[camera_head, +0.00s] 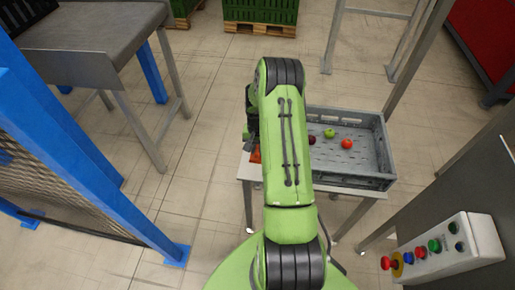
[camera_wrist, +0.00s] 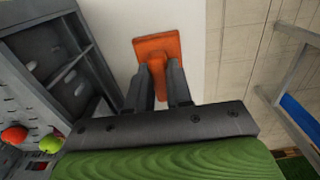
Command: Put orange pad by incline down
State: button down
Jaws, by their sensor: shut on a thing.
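The orange pad (camera_wrist: 157,46) is a flat orange plate with a raised orange handle, seen in the wrist view over a white surface. My gripper (camera_wrist: 159,72) has its two dark fingers on either side of the handle and is shut on it. I cannot tell whether the plate touches the white surface or hangs just above it. In the head view only a small edge of the pad (camera_head: 255,156) shows left of my arm, which hides the rest. A grey metal table with a sloping top (camera_head: 95,35), perhaps the incline, stands at the upper left.
A grey crate (camera_head: 350,182) on the small white table (camera_head: 249,172) holds a green apple (camera_head: 329,133), a red fruit (camera_head: 347,143) and a dark fruit (camera_head: 312,140). A blue-framed mesh fence (camera_head: 90,150) is left; a button panel (camera_head: 445,250) is lower right. Floor between is clear.

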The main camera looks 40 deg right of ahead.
jog(key=shift+f, duration=0.2)
jog(key=c, duration=1)
grip_release()
